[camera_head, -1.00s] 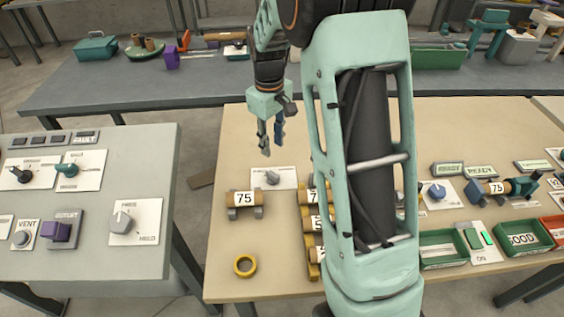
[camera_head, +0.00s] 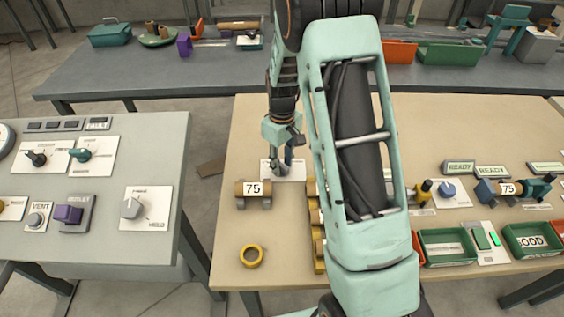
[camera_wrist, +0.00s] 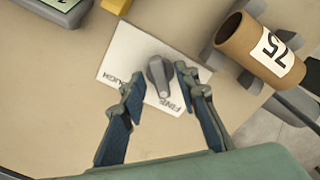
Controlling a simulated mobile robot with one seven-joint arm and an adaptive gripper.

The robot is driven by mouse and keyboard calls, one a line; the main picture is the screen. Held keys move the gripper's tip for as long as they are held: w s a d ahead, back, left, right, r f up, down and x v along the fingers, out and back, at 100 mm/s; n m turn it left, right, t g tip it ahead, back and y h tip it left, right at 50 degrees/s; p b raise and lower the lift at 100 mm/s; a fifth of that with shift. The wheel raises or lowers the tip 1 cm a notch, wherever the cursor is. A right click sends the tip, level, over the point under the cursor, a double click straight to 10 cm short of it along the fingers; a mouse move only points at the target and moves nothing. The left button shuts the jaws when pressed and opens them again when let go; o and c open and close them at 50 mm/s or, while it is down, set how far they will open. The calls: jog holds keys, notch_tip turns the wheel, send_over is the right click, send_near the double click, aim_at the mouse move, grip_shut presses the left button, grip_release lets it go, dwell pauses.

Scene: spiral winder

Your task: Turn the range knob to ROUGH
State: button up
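The range knob (camera_wrist: 158,74) is a small grey knob with a raised bar, on a white plate (camera_wrist: 125,48) marked ROUGH and FINE. Its bar points toward the FINE lettering in the wrist view. My gripper (camera_wrist: 156,78) is open, with one blue-padded finger on each side of the knob. A gap shows on the left side; the right fingertip is closer, and I cannot tell if it touches. In the head view my gripper (camera_head: 281,160) is down over the plate (camera_head: 292,175) and hides the knob.
A cardboard tube marked 75 (camera_wrist: 255,45) lies on a cradle close to the plate; it also shows in the head view (camera_head: 253,189). A yellow ring (camera_head: 251,256) lies nearer on the table. More tubes stand right, partly behind my arm.

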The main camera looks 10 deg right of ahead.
grip_shut()
jog(key=shift+m, duration=0.3)
jog(key=m+b, duration=0.1)
jog(key=m, duration=0.5)
jog(key=shift+m, duration=0.3)
jog(key=m, duration=1)
jog(key=shift+m, duration=0.4)
dwell(0.3)
